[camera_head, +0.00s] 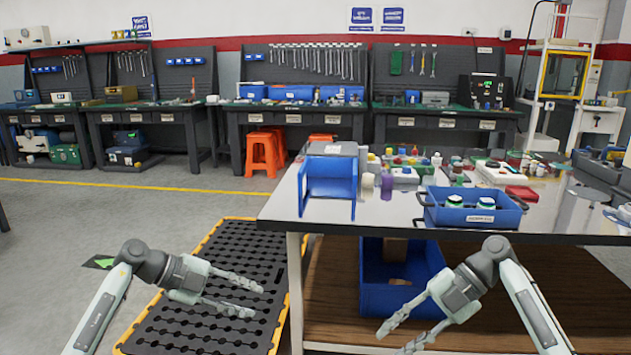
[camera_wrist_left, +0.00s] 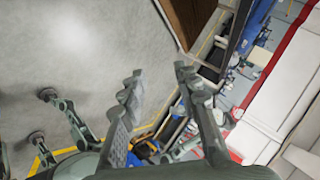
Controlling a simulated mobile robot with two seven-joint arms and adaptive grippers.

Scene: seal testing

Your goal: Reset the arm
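My left gripper (camera_head: 248,296) is open and empty, held out over the black floor pallet to the left of the table. Its two spread fingers also show in the left wrist view (camera_wrist_left: 156,80), with nothing between them. My right gripper (camera_head: 389,340) is open and empty, in front of the table and low, near the lower shelf. Both arms are bent inward, with the grippers apart from each other and not touching any object.
A white-topped table (camera_head: 400,213) carries a blue box (camera_head: 328,184), a blue bin (camera_head: 474,214) with two green-white round items, and several small bottles. A blue crate (camera_head: 372,298) sits on its wooden lower shelf (camera_head: 325,315). A yellow-edged black pallet (camera_head: 190,335) lies left.

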